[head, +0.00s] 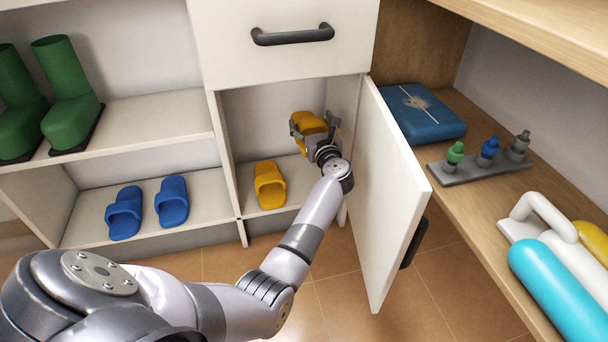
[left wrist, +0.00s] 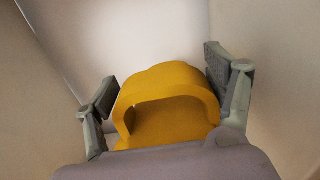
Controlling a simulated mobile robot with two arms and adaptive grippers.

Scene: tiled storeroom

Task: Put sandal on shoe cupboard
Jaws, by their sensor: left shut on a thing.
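A yellow sandal (head: 310,122) is in my left gripper (head: 314,136), inside the open lower compartment of the white shoe cupboard (head: 228,150). In the left wrist view the sandal (left wrist: 168,100) sits between the two fingers of the gripper (left wrist: 168,98), strap towards the camera. The gripper is shut on it. The held sandal is above the compartment floor, near its right side. A second yellow sandal (head: 269,185) rests on the compartment floor to the left of the gripper. My right gripper is not in view.
The cupboard door (head: 388,190) stands open just right of my arm. A drawer with a dark handle (head: 292,36) is above the compartment. Blue sandals (head: 172,201) and green boots (head: 70,95) stand on shelves at left. A wooden shelf at right holds a blue box (head: 420,113) and bottles.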

